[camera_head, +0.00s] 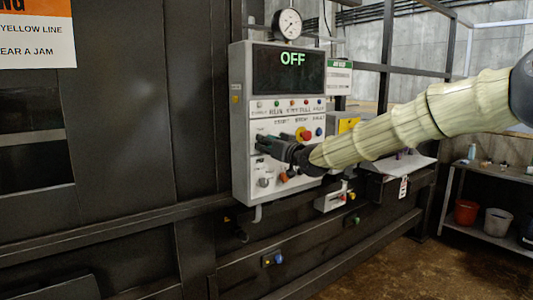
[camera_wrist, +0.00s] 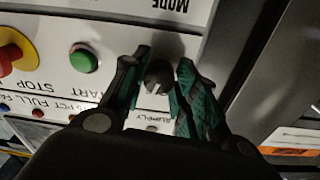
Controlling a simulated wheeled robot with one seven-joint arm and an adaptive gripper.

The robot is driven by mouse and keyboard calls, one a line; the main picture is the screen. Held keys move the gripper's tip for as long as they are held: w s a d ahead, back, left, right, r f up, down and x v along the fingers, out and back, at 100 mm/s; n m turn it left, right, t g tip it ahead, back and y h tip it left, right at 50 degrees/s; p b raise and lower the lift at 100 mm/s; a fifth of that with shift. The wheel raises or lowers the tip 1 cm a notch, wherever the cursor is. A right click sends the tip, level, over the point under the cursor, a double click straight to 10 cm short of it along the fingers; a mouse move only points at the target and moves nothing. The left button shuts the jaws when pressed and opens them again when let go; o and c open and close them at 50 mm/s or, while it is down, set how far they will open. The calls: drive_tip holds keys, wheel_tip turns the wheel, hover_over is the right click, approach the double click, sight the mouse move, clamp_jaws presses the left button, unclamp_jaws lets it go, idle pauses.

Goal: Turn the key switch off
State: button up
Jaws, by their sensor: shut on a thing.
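The grey control panel (camera_head: 240,120) stands upright on the dark machine, and its display (camera_head: 291,59) reads OFF in green. My gripper (camera_head: 263,144) reaches the panel from the right and covers part of its left side in the head view. In the wrist view, my gripper (camera_wrist: 164,62) has its two dark green fingers on either side of the dark round key switch (camera_wrist: 158,77), shut on it. A partly covered SUPPLY label (camera_wrist: 160,129) is beside the switch. The key switch is hidden behind my gripper in the head view.
A green START button (camera_wrist: 83,59) and a red and yellow STOP button (camera_wrist: 14,55) are left of my fingers in the wrist view. A pressure gauge (camera_head: 287,24) tops the panel. A shelf with buckets (camera_head: 498,224) stands at the right.

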drive_tip(key=shift+f+n+b, duration=0.1)
drive_tip(key=shift+n+b, duration=0.95)
drive_tip(key=shift+n, duration=0.75)
drive_tip(key=o, duration=1)
drive_tip(key=shift+d, duration=0.1)
drive_tip(key=v, duration=1.2)
drive_tip(key=shift+w, duration=0.1)
